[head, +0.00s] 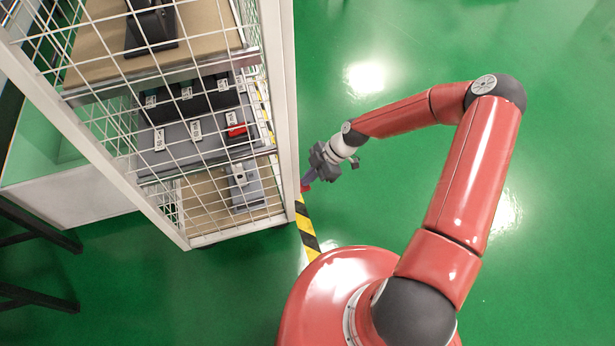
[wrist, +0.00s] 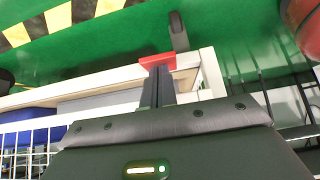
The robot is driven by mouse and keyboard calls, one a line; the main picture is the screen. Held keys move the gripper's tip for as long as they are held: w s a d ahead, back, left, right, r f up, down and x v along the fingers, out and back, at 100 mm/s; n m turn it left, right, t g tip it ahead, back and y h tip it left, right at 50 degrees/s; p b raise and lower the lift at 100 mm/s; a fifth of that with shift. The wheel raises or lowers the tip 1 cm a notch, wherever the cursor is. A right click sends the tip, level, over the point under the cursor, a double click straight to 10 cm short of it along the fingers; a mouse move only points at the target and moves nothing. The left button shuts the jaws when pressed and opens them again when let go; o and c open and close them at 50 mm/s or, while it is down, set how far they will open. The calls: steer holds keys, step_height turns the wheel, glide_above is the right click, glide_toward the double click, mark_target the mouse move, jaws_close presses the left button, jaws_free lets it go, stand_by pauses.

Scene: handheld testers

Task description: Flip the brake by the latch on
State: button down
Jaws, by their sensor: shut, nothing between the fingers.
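A small red tab (head: 305,187), which looks like the brake's latch, is low at the front right corner of the white cage rack (head: 281,100). In the wrist view the red tab (wrist: 157,61) lies right at the tips of my fingers, beside a dark grey part (wrist: 179,32) that may be a caster. My gripper (head: 309,178) points down at the tab from the right of the corner post. In the wrist view my gripper (wrist: 158,75) has its dark fingers together with nothing between them. I cannot tell whether the tips touch the tab.
The rack's wire mesh side faces me, with shelves of dark bins (head: 190,98), a red item (head: 237,130) and a grey device (head: 240,172). Yellow-black floor tape (head: 306,228) runs past the corner. The green floor to the right is clear.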

steer(key=shift+w+d+f+g+y+b, duration=0.1)
steer(key=shift+d+f+g+y+b, duration=0.25)
steer(key=shift+f+y+b, duration=0.4)
steer(key=shift+r, duration=0.2)
steer(key=shift+r+p, duration=0.35)
steer(key=shift+r, duration=0.35)
